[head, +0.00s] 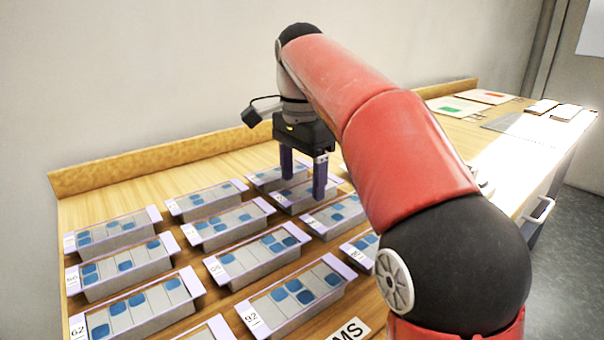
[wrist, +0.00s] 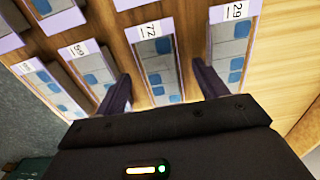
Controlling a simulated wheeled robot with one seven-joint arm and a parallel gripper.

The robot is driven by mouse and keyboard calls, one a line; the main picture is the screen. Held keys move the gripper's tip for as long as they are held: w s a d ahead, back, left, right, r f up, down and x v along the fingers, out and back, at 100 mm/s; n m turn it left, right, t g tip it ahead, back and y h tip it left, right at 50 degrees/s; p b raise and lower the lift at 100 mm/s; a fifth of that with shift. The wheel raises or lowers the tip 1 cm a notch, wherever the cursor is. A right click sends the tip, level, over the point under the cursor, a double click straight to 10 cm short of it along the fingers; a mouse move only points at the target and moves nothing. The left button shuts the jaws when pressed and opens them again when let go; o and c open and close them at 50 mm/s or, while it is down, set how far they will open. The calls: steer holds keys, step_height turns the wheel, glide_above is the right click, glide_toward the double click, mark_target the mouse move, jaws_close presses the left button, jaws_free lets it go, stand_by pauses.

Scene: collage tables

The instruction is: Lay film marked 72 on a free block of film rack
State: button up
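The film marked 72 (wrist: 158,58) is a narrow pale tray with a white number label and blue squares. In the wrist view it lies between the two fingers of my gripper (wrist: 161,70). My gripper is open, one finger on each side of this tray, and I cannot tell whether they touch it. In the head view my gripper (head: 304,190) points down over the far trays, and its fingers partly cover the tray below. I cannot make out the film rack in either view.
Similar numbered trays stand close by in rows, including one marked 29 (wrist: 232,45), one marked 92 (head: 292,298) and one marked 62 (head: 135,308). A wooden ledge (head: 150,167) runs along the wall. Flat cards (head: 455,106) lie at the far right.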

step_height(320, 180, up, 8)
steer(key=p, duration=0.3)
stand_by(0.3)
steer(key=shift+f, duration=0.15)
